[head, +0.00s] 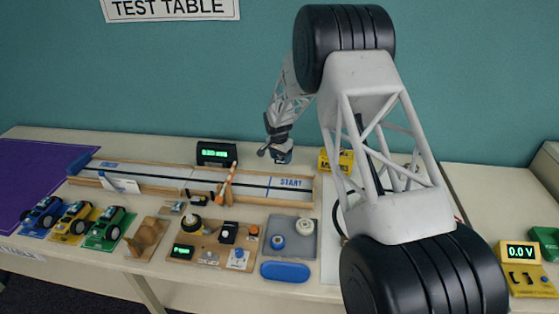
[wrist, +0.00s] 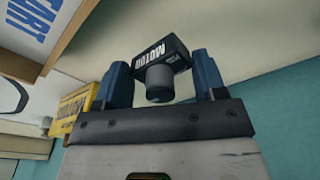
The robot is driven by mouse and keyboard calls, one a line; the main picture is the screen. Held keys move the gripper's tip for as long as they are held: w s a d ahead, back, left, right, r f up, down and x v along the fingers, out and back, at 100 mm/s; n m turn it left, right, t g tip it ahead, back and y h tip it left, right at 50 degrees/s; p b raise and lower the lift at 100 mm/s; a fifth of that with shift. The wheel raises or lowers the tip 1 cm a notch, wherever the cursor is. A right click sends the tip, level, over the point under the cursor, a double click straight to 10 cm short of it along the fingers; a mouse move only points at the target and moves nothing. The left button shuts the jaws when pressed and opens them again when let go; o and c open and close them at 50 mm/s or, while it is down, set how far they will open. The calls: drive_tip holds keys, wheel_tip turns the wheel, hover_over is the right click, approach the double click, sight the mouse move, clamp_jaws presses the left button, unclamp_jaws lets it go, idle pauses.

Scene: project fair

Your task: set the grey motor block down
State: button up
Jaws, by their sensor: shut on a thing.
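The motor block is dark grey with a white "MOTOR" label and a lighter grey round end; it shows between the fingers in the wrist view (wrist: 166,55). My gripper (wrist: 162,77) is shut on it, with one blue finger at each side. In the head view, my gripper (head: 281,156) is small and far off, at the back of the table behind the START end of the track. The block is too small there to make out clearly. I cannot tell how high it is above the table.
The test track (head: 200,184) lies in front of my gripper. A yellow box (head: 345,167) stands right of it, also in the wrist view (wrist: 68,108). A black display (head: 216,153) stands to the left. A grey tray (head: 305,250) and blue case (head: 285,271) lie nearer.

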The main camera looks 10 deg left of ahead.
sight(279, 166)
drive_tip(key=shift+w+a+f, duration=0.1)
drive_tip(key=shift+w+a, duration=0.15)
drive_tip(key=shift+w, duration=0.45)
drive_tip(key=shift+w+a, duration=0.2)
drive_tip(key=shift+w, duration=0.5)
drive_tip(key=shift+f, duration=0.1)
drive_tip(key=shift+f, duration=1.65)
drive_tip(key=shift+f, duration=0.15)
drive_tip(key=o, duration=1)
